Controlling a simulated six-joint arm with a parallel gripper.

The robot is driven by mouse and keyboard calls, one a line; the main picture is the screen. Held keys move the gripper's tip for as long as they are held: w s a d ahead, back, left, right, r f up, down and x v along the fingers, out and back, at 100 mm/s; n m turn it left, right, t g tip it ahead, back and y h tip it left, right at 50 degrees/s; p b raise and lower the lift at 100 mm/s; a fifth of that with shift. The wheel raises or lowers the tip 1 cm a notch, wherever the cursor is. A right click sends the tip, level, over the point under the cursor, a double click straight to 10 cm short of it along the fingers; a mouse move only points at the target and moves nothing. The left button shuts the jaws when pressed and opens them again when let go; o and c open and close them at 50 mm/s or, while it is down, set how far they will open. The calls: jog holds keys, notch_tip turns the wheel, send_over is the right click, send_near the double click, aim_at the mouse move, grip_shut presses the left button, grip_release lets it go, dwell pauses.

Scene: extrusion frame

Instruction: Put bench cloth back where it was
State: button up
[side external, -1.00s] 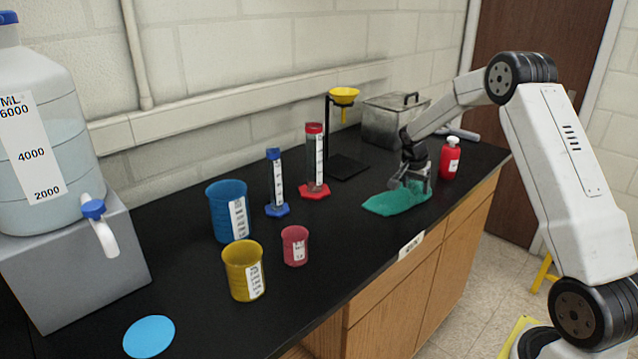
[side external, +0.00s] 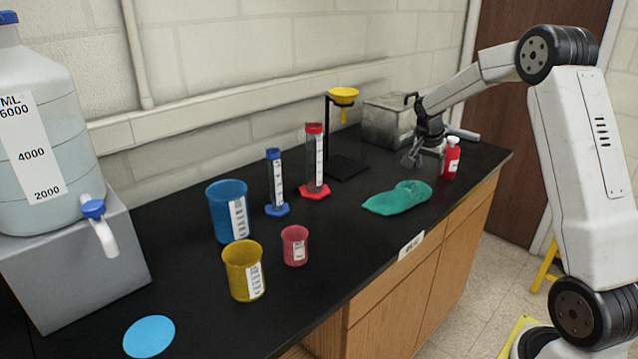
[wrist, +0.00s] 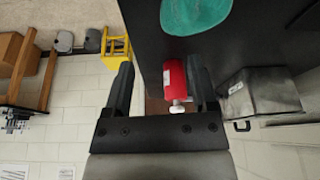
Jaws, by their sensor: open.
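The teal bench cloth (side external: 398,198) lies crumpled on the black bench near its front edge, in the side view. In the wrist view part of the cloth (wrist: 196,12) shows at the top, cut off by the frame edge. My gripper (side external: 425,160) is open and empty, above the bench behind the cloth and apart from it. In the wrist view its two fingers (wrist: 162,85) stand wide apart, with the red bottle (wrist: 176,80) seen between them. In the side view the red bottle (side external: 451,158) stands upright just right of my gripper.
A metal box with a handle (side external: 388,122) stands at the back, close to my gripper. A stand with a yellow funnel (side external: 343,97), red and blue cylinders (side external: 316,165), and blue, yellow and pink beakers (side external: 230,210) stand left. A blue disc (side external: 149,336) lies at front left.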

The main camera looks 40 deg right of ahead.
jog(key=shift+w+a, duration=0.15)
grip_shut()
jog(key=shift+w+a+f+b, duration=0.25)
jog(key=shift+w+a+f, duration=0.85)
jog(key=shift+w+f, duration=0.25)
jog(key=shift+w+a+f+b, duration=0.25)
jog(key=shift+w+a+f, duration=0.9)
jog(key=shift+w, duration=0.25)
jog(key=shift+d+f, duration=0.1)
jog(key=shift+f+p, duration=0.5)
jog(key=shift+f, duration=1.9)
jog(key=shift+r, duration=4.65)
jog(key=s+a+f+n+t+y, duration=0.1)
jog(key=s+a+n, duration=0.25)
jog(key=a, duration=0.45)
jog(key=s+a+f+n+y, duration=0.1)
jog(key=s+a+n, duration=0.1)
jog(key=a+n, duration=0.45)
jog(key=s+a+f+n+t+y, duration=0.1)
jog(key=s+a+n, duration=0.5)
jog(key=s+a, duration=0.8)
jog(key=shift+f+n+y, duration=0.3)
jog(key=shift+f+y, duration=0.2)
jog(key=shift+f, duration=0.45)
